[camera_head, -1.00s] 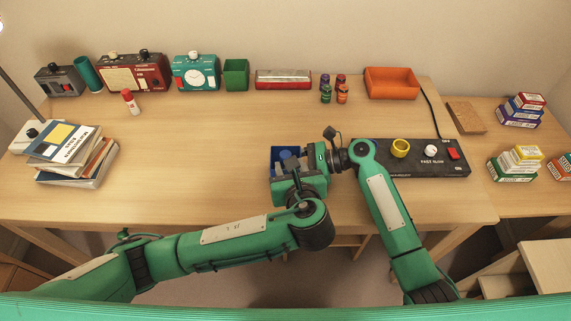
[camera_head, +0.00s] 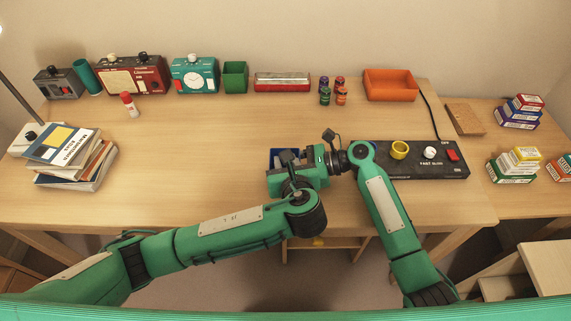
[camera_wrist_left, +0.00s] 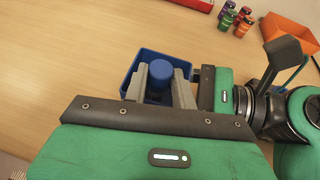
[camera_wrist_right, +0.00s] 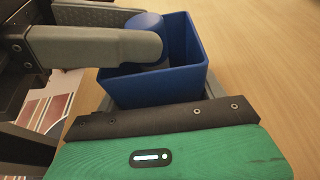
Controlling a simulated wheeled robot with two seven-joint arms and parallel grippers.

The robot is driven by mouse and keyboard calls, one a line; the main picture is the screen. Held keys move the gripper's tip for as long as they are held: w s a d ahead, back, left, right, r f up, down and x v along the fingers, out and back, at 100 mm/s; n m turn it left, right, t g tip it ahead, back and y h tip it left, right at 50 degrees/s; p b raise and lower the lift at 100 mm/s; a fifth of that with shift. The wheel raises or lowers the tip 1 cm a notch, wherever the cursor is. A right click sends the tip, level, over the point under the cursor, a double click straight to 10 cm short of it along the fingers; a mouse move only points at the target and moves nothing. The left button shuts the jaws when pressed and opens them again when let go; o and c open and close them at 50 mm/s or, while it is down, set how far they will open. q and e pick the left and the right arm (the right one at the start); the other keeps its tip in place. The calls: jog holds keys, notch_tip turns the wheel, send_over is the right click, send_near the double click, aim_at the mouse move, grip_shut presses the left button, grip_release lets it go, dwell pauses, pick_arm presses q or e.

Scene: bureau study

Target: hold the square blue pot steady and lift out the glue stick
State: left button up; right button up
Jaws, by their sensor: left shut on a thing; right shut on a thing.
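The square blue pot (camera_wrist_right: 150,88) stands on the desk, mostly hidden behind my grippers in the head view, where a strip of its rim (camera_head: 275,153) shows. The glue stick, a blue round-topped cylinder (camera_wrist_left: 160,72), stands inside it; its top also shows in the right wrist view (camera_wrist_right: 147,24). My left gripper (camera_head: 289,161) reaches over the pot, its grey fingers on either side of the glue stick and shut on it. My right gripper (camera_head: 308,162) comes from the right and is shut on the pot's wall; its fingertips are mostly hidden.
A black switch panel (camera_head: 432,172) with a yellow ring lies right of the pot, under my right arm. Stacked books (camera_head: 75,160) are at left. A white-and-red tube (camera_head: 130,105), radios, a green pot (camera_head: 235,75) and an orange tray (camera_head: 390,84) stand behind. The desk's middle-left is clear.

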pick_arm(q)
notch_tip(320, 180, up, 10)
jog(key=shift+c, duration=0.2)
pick_arm(e)
jog(key=o, duration=0.8)
jog(key=shift+o, duration=0.2)
jog(key=v, duration=1.2)
pick_arm(q)
jog(key=shift+s+f, duration=0.1)
